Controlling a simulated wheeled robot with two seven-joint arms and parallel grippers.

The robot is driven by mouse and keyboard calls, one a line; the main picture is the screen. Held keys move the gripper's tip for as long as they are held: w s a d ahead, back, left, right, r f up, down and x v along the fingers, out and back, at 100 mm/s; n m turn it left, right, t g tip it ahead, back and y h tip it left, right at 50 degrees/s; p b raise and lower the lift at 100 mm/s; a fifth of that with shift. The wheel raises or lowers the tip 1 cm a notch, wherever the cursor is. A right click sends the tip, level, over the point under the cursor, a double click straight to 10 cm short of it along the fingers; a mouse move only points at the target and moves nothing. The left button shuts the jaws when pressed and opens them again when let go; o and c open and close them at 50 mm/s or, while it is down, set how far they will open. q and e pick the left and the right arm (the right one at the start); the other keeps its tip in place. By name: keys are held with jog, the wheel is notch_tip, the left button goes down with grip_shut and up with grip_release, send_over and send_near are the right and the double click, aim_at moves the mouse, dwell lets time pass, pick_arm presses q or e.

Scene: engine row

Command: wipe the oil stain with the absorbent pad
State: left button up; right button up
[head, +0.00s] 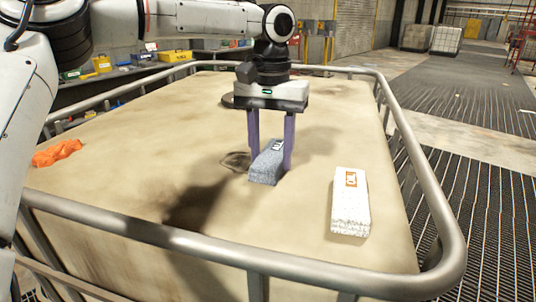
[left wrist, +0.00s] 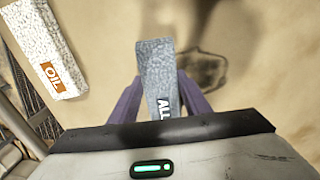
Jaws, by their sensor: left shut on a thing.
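My left gripper (head: 270,160) points down over the tabletop, its purple fingers shut on a grey speckled pad (head: 264,178). In the left wrist view the grey pad (left wrist: 158,68) sits between the fingers and shows white letters starting "ALL". A white pad (head: 350,212) with an orange label lies apart at the right; the label reads "OIL" in the left wrist view (left wrist: 45,52). A dark-edged stain (head: 235,161) is on the table just left of the grey pad; it also shows in the left wrist view (left wrist: 207,70). I cannot tell whether the grey pad touches the table. My right gripper is not in view.
The beige tabletop (head: 130,190) has a grey metal rail (head: 180,237) around it. A crumpled orange cloth (head: 57,152) lies near the left edge. Coloured bins (head: 101,64) stand on shelving behind. A dark shadow falls across the front of the table.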

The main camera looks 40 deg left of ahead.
aim_at(225, 157)
pick_arm(q)
jog(key=shift+s+a, duration=0.25)
jog(key=shift+a, duration=0.4)
jog(key=shift+s+a, duration=0.2)
jog(key=shift+a, duration=0.45)
jog(key=shift+s+a, duration=0.25)
jog(key=shift+a, duration=0.4)
jog(key=shift+s+a+f, duration=0.1)
jog(key=shift+s+a, duration=0.2)
jog(key=shift+a, duration=0.5)
jog(key=shift+s+a, duration=0.25)
jog(key=shift+a, duration=0.55)
jog(key=shift+s+a, duration=0.3)
jog(key=shift+a, duration=0.6)
jog(key=shift+s+a, duration=0.3)
jog(key=shift+a, duration=0.55)
jog(key=shift+w+a, duration=0.2)
jog(key=shift+w, duration=0.6)
jog(key=shift+w+d, duration=0.6)
jog(key=shift+d, duration=1.15)
jog(key=shift+w+d, duration=0.65)
jog(key=shift+d, duration=1.05)
jog(key=shift+w+d, duration=0.6)
jog(key=shift+d, duration=1.15)
jog(key=shift+r, duration=3.1)
